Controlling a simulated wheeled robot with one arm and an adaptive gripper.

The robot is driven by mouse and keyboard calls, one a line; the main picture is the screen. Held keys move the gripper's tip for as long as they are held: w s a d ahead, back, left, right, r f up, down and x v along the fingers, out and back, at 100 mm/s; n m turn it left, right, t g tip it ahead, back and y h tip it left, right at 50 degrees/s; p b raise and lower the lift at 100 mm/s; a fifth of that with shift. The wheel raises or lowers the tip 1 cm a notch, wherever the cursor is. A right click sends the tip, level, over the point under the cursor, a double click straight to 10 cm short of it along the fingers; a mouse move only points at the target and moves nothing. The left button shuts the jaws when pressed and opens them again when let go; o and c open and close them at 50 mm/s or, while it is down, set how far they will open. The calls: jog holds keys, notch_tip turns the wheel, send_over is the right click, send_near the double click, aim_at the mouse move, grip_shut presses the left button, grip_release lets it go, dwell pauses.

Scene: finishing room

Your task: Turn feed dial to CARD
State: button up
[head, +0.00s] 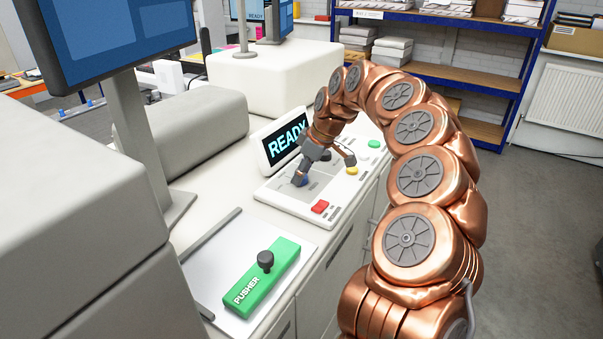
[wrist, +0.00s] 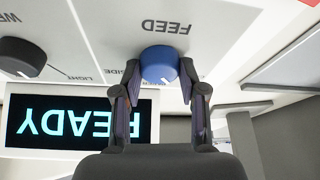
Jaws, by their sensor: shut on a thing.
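The feed dial is a blue round knob (wrist: 160,66) under the upside-down word FEED in the wrist view. My gripper (wrist: 160,80) has its two fingers on either side of the knob and is shut on it. The knob's white pointer mark shows near its lower edge, but I cannot tell exactly which label it points to. In the head view my gripper (head: 322,170) reaches down onto the control panel (head: 275,192), and the knob (head: 300,180) is partly hidden by it. The label CARD is not readable in either view.
A READY display (head: 288,142) stands behind the panel. Red (head: 320,207), yellow (head: 352,170) and green (head: 374,144) buttons are on the panel. A green PUSHER block (head: 262,280) with a black knob lies nearer. A black dial (wrist: 20,57) is beside the feed dial.

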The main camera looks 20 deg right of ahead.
jog(key=shift+n+g+y, duration=0.3)
jog(key=shift+n+g, duration=0.1)
jog(key=shift+n, duration=0.7)
jog(key=o, duration=1.1)
jog(key=shift+o, duration=0.2)
jog(key=shift+d+r, duration=0.1)
jog(key=v, duration=1.1)
jog(key=shift+r, duration=0.4)
